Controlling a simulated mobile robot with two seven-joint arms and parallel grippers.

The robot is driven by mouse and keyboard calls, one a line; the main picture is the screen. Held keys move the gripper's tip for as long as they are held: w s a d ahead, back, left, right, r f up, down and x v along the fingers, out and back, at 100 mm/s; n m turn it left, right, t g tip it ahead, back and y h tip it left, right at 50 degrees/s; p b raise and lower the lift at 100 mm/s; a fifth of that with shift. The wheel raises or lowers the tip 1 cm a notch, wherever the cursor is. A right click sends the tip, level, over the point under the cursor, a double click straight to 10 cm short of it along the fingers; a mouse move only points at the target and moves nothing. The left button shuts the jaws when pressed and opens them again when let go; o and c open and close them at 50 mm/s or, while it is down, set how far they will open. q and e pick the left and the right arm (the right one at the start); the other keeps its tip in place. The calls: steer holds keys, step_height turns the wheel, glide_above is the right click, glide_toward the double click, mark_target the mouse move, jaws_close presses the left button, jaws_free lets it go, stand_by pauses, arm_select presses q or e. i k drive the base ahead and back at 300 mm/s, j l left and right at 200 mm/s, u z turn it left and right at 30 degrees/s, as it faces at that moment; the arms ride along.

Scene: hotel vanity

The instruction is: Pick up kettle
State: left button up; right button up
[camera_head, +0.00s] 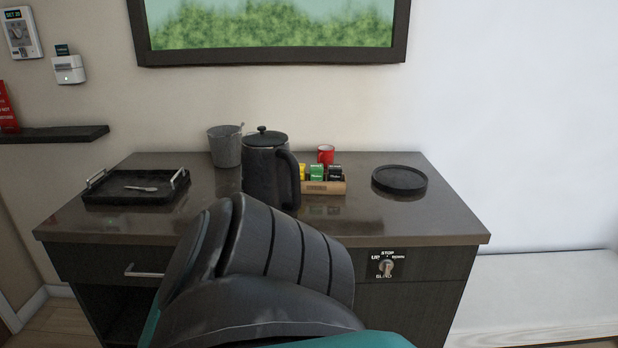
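The dark grey kettle (263,167) stands upright on the vanity top (135,222), left of its middle. Its lid with a round knob is on, and its handle is on the right side. A black and teal link of my own arm fills the lower middle of the head view, in front of the kettle as seen from here. It hides part of the vanity's front edge and front. Neither of my grippers shows in this view.
A grey bucket (224,148) stands behind left of the kettle. A black handled tray (112,198) is at left, a round black tray (400,178) at right. The front right top is clear.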

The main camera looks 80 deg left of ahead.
mark_target(272, 175)
steer(key=u, duration=1.5)
steer(key=i+u, duration=0.1)
steer(key=u, duration=0.3)
steer(key=i+u, duration=0.1)
steer(key=u, duration=0.25)
steer(key=i+u, duration=0.1)
steer(key=u, duration=0.3)
steer(key=i+l, duration=0.15)
